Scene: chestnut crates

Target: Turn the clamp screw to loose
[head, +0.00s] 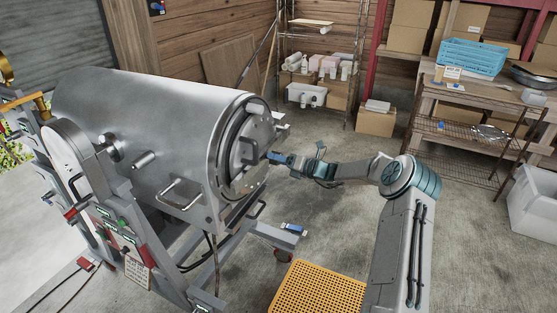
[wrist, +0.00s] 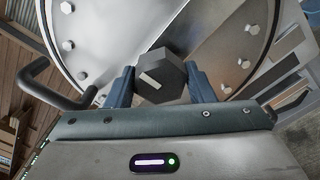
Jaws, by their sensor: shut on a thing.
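The clamp screw (wrist: 166,68) shows in the wrist view as a dark hexagonal knob with a white mark on its face. It sits in front of the metal door (wrist: 105,40) of a large steel drum (head: 150,130). My gripper (head: 270,157) reaches the door from the right in the head view. In the wrist view its two blue fingers stand on either side of the knob and are shut on it. The white mark lies slanted, left of the knob's middle. In the head view I cannot make out the knob behind my gripper.
A dark bent handle (wrist: 45,80) stands left of the fingers in the wrist view. An orange perforated platform (head: 318,290) lies in front of the drum. A wooden bench with a blue crate (head: 472,57) stands at the back right. Concrete floor is clear between them.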

